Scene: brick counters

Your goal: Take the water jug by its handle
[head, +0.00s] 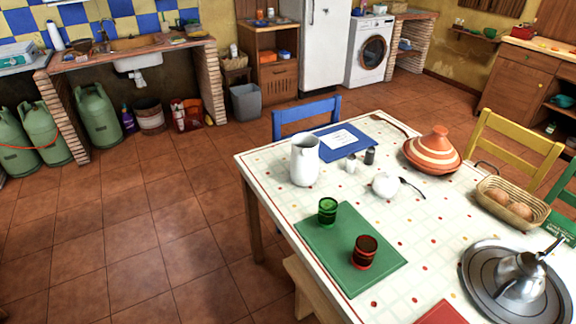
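A white water jug (304,163) stands upright on the table (268,171), near its far left corner. Its body faces me, and a handle is hard to make out at this size. Neither of my grippers shows in the head view, and nothing touches the jug.
A green mat (340,268) in front of the jug holds a green glass (327,211) and a red glass (364,252). A blue mat (362,138), a white sugar bowl (385,184) and a striped tagine (433,150) are near. A blue chair (307,109) stands behind. Left floor is clear.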

